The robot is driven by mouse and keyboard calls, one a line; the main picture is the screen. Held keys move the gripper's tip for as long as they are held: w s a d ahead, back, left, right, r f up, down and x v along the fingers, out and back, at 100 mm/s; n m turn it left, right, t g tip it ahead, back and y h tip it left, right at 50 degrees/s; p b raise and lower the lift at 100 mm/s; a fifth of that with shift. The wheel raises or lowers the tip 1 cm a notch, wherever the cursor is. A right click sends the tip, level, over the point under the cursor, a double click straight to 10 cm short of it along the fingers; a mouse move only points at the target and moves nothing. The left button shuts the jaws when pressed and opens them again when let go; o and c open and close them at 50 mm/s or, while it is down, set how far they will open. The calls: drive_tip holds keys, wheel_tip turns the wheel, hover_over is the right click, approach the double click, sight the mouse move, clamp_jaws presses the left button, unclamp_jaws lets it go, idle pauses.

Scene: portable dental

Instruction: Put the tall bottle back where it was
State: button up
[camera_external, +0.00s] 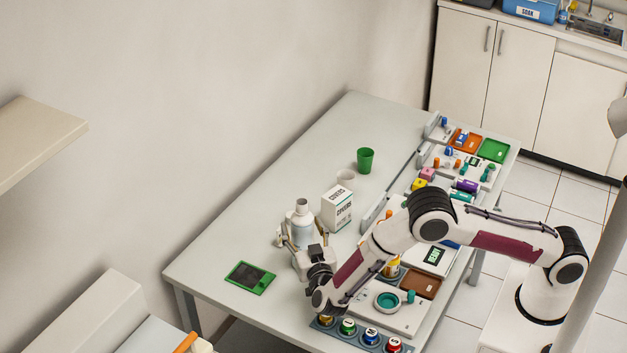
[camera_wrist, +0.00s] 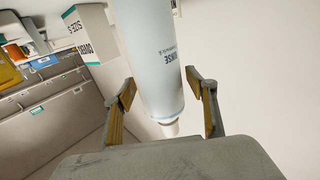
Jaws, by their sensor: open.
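The tall bottle (camera_external: 301,228) is white with a pale blue body and stands upright on the table in the external view. In the wrist view the bottle (camera_wrist: 150,60) carries dark lettering that reads "RINSE", and its narrow white end points toward my gripper. My gripper (camera_external: 301,246) is open at the bottle, with one finger on each side. In the wrist view the open fingers (camera_wrist: 162,80) flank the bottle, with a visible gap on at least the right side. Whether the left finger touches it I cannot tell.
A white covers box (camera_external: 337,208) stands close behind the bottle, with a pale cup (camera_external: 346,178) and a green cup (camera_external: 365,160) beyond. A green-framed dark pad (camera_external: 250,277) lies to the left. Trays and small items crowd the right side. The far left table is clear.

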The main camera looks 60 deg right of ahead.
sight(305, 235)
drive_tip(key=shift+r, duration=0.1)
drive_tip(key=shift+a, duration=0.1)
drive_tip(key=v, duration=0.5)
wheel_tip(305, 235, up, 5)
drive_tip(key=shift+r, duration=1.05)
drive_tip(key=shift+r, duration=0.1)
